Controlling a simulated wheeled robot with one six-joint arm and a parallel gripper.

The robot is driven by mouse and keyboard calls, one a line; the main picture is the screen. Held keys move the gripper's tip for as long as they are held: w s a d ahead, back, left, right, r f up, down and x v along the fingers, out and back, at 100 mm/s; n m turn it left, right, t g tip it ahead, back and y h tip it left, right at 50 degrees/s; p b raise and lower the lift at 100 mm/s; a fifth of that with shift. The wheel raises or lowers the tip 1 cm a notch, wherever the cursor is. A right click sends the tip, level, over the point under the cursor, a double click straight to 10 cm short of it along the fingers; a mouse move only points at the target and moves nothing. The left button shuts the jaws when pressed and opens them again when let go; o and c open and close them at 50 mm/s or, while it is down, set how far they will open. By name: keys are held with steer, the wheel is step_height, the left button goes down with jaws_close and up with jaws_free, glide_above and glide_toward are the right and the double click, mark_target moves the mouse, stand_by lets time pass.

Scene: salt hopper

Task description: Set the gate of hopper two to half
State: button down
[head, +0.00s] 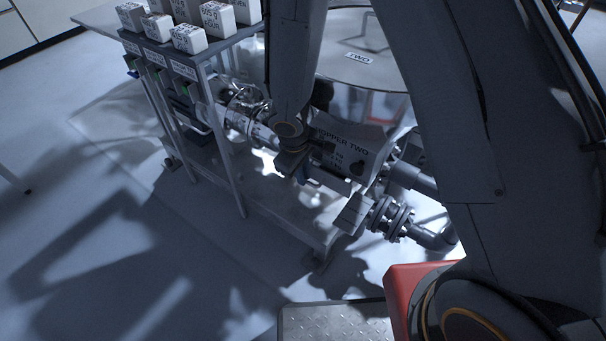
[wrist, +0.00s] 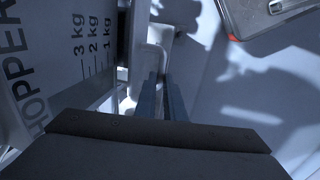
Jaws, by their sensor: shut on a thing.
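The panel of hopper two (head: 352,140) carries its name in the head view. The same panel shows at the left of the wrist view (wrist: 62,60), with marks for 3 kg, 2 kg and 1 kg. The round top labelled TWO (head: 358,72) is behind my arm. My gripper (head: 298,172) is low in front of the panel. In the wrist view its fingers (wrist: 162,92) point away beside the scale, shut on a narrow grey part, which looks like the gate handle (wrist: 161,100). Most of the gate is hidden, and its setting cannot be read.
A rack at upper left holds several white labelled boxes (head: 188,38). A metal tread plate (head: 335,322) and a red block (head: 405,290) are at the front. The floor at left is mostly clear.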

steer(key=s+a+b, duration=0.2)
steer(key=s, duration=0.1)
steer(key=shift+s+a, duration=0.1)
steer(key=shift+a, duration=0.1)
steer(key=c, duration=1.8)
jaws_free()
steer(key=shift+c, duration=0.2)
step_height(320, 180, up, 8)
steer(key=s+a+p, duration=0.1)
steer(key=p, duration=0.1)
steer(key=shift+f, duration=0.15)
